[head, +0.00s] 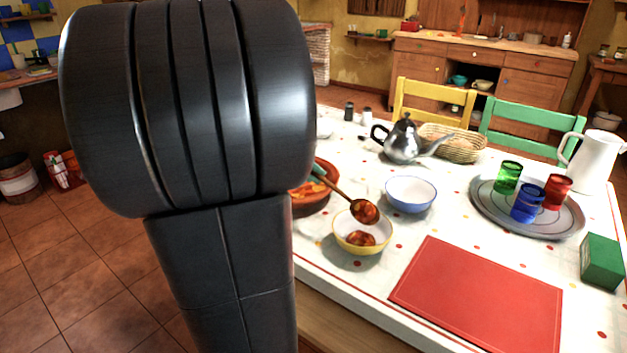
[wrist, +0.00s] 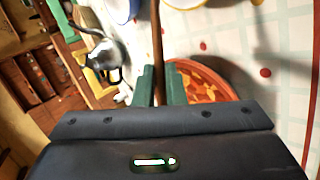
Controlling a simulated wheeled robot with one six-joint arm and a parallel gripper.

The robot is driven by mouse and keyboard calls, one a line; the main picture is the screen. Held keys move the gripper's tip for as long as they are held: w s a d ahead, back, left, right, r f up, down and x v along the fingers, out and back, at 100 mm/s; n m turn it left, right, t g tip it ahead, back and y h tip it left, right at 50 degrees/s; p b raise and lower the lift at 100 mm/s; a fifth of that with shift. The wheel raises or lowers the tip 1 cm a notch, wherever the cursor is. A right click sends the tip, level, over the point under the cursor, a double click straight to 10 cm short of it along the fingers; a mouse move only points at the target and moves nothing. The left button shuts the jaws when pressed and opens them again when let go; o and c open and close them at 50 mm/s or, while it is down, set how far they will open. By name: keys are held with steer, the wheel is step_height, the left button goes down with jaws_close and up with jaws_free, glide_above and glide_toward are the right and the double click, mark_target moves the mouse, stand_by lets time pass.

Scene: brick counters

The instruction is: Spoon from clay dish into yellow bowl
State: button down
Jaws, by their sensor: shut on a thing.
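The wooden spoon (head: 338,189) slants down to the right in the head view. Its scoop holds reddish stew and shows over the far rim of the yellow bowl (head: 344,247). A patch of similar stew lies in that bowl. The clay dish (head: 309,207) stands left of it, partly hidden behind my arm, and holds stew in the wrist view (wrist: 228,88). My gripper (wrist: 161,84) is shut on the spoon's handle with green fingers, beside the dish in the wrist view. In the head view, my arm hides most of it.
A blue-rimmed bowl (head: 410,196) stands just behind the yellow bowl. A kettle (head: 403,140) and basket (head: 455,143) are farther back. A tray (head: 487,217) with three coloured glasses is at right. A red mat (head: 477,295) lies in front.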

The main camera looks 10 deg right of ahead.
steer(key=shift+s+a+f+m+t+h+b, duration=0.2)
steer(key=shift+m+h+b, duration=0.45)
steer(key=shift+b, duration=1.85)
steer(key=shift+w+a+f+m+t+h+b, duration=0.25)
steer(key=shift+h+b, duration=0.85)
steer(key=shift+b, duration=1.45)
steer(key=shift+s+a+f+m+t+h+b, duration=0.2)
steer(key=shift+m+h+b, duration=0.5)
steer(key=shift+b, duration=1.8)
steer(key=shift+s+h+b, duration=0.1)
steer(key=shift+h+b, duration=0.75)
steer(key=shift+r, duration=0.1)
steer(key=r+n+y+p, duration=0.1)
steer(key=y+p, duration=0.1)
steer(key=p, duration=0.3)
steer(key=d+r+n+y+p, duration=0.1)
steer(key=y+p, duration=0.1)
steer(key=p, duration=0.4)
steer(key=r+n+g+y+p, duration=0.1)
steer(key=y+p, duration=0.1)
steer(key=p, duration=0.4)
steer(key=shift+w+d, duration=0.15)
steer(key=shift+w, duration=0.1)
steer(key=shift+r+g+y+p, duration=0.2)
steer(key=shift+y+p, duration=0.3)
steer(key=shift+p, duration=0.7)
